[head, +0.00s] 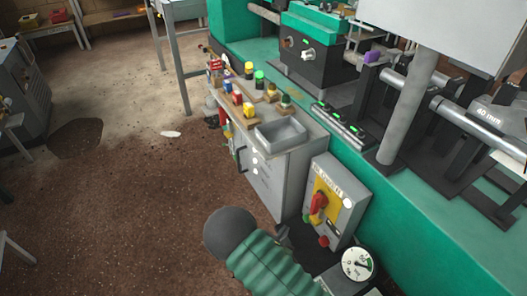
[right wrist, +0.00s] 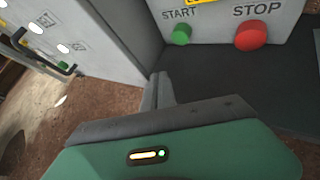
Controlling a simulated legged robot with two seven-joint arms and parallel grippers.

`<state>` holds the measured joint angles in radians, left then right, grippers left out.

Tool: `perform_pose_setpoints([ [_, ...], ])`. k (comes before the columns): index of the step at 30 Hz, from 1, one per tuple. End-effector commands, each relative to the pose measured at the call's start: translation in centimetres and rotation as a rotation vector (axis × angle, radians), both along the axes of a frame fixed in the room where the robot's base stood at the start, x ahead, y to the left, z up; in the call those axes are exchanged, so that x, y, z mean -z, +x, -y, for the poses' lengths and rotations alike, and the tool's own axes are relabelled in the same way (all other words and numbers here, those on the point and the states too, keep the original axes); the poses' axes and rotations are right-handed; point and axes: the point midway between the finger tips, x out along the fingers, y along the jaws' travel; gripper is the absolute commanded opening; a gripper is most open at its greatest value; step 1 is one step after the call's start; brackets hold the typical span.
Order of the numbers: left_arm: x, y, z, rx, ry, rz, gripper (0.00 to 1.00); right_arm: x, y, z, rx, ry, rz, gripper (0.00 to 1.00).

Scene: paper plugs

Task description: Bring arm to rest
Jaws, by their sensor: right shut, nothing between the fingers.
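My right arm (head: 275,265), with a green ribbed sleeve and a dark grey rounded part, comes in at the bottom middle of the head view. My right gripper (head: 283,234) shows small between the grey cabinet and the power box. In the right wrist view its grey fingers (right wrist: 158,92) are together with nothing between them. They are apart from the green START button (right wrist: 182,34) and the red STOP button (right wrist: 252,35). My left gripper is in neither view.
The grey cabinet (head: 258,180) carries a tray (head: 281,136) and several coloured plugs. A gauge (head: 357,264) and the green machine (head: 425,235) are at the right. Brown floor lies open at left.

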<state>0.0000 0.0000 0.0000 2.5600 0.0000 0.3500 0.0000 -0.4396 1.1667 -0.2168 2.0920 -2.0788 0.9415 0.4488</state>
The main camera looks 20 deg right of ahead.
Motion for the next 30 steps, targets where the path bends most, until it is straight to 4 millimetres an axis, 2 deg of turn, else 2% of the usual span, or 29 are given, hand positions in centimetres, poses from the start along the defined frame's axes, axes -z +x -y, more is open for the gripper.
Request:
perform_pose_setpoints([
  [2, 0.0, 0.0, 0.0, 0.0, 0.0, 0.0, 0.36, -0.5, -0.3, 0.4, 0.033, 0.008, 0.005, 0.0],
  [5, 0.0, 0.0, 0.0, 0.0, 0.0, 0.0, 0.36, -2.6, -2.3, 2.1, 0.207, 0.063, 0.031, 0.0],
  [7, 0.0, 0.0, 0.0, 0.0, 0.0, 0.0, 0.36, -4.7, -5.3, 3.4, 0.423, 0.151, 0.058, 0.0],
  [9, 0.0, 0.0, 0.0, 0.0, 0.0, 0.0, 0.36, -6.4, -9.2, 3.6, 0.675, 0.287, 0.088, 0.0],
  [12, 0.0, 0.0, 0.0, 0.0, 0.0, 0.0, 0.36, -8.3, -13.8, 1.4, 1.002, 0.523, 0.145, 0.0],
  [15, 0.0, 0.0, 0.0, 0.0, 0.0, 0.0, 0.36, -9.8, -16.1, -1.8, 1.245, 0.757, 0.21, 0.0],
  [18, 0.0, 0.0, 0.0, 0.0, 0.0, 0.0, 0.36, -11.5, -16.6, -4.8, 1.418, 0.968, 0.285, 0.0],
  [21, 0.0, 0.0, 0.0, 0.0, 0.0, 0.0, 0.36, -13.5, -16.2, -7.1, 1.547, 1.16, 0.367, 0.0],
  [26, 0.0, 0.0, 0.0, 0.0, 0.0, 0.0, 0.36, -17.0, -14.8, -9.5, 1.702, 1.449, 0.521, 0.0],
  [27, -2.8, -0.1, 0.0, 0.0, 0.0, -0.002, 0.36, -19.6, -14.8, -9.5, 1.703, 1.443, 0.514, 0.0],
  [30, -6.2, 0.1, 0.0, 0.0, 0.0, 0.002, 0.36, -22.8, -14.9, -9.5, 1.703, 1.434, 0.509, 0.0],
])
